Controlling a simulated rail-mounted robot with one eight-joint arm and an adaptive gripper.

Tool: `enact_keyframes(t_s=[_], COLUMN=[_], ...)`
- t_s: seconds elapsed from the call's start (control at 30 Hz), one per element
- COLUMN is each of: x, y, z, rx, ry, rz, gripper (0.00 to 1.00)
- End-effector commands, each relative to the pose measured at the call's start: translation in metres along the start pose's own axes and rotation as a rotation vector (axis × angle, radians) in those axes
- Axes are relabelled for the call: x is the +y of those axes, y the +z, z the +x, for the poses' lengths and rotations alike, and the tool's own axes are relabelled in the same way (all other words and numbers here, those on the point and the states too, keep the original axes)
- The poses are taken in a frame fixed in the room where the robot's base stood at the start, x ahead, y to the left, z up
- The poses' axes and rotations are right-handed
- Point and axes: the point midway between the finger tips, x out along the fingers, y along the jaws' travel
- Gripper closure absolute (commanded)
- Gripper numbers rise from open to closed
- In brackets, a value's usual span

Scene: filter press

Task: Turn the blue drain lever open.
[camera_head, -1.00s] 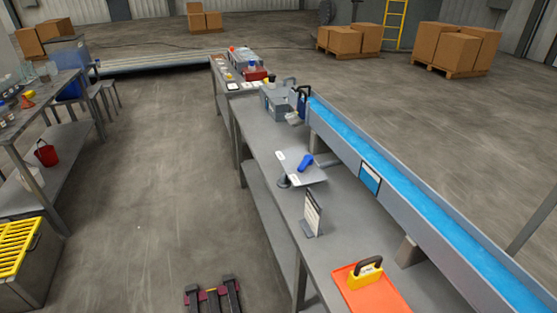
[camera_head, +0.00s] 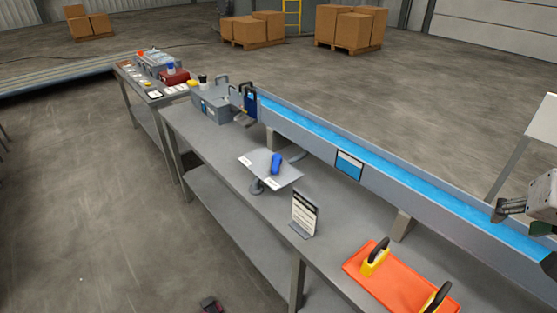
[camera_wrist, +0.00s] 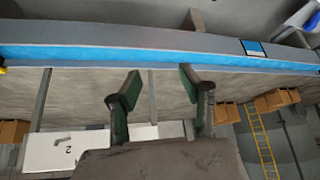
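The blue drain lever (camera_head: 276,163) stands on a grey plate (camera_head: 258,164) with white labels at its edges, raised on the long grey bench. In the wrist view a small blue piece shows at the top right corner and may be the lever. My gripper (camera_head: 520,218) is at the right edge of the head view, over the blue trough and well away from the lever. In the wrist view my gripper (camera_wrist: 163,92) has its two green-padded fingers spread apart with nothing between them.
A long trough (camera_head: 350,155) with blue liquid runs behind the bench (camera_head: 215,150). A sign (camera_head: 304,213) stands right of the lever plate. A grey box (camera_head: 212,106) stands farther left.

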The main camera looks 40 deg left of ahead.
Motion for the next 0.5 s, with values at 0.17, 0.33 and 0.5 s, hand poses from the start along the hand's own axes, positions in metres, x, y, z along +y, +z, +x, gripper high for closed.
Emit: enact_keyframes(t_s=[0.17, 0.33, 0.5], x=[-0.053, -0.112, -0.179], y=[-0.055, -0.097, -0.128], z=[0.02, 0.044, 0.073], rx=[-0.025, -0.048, -0.072], ry=[-0.036, -0.065, -0.091], rz=[-0.052, -0.099, -0.147], gripper=[0.6, 0.6, 0.6])
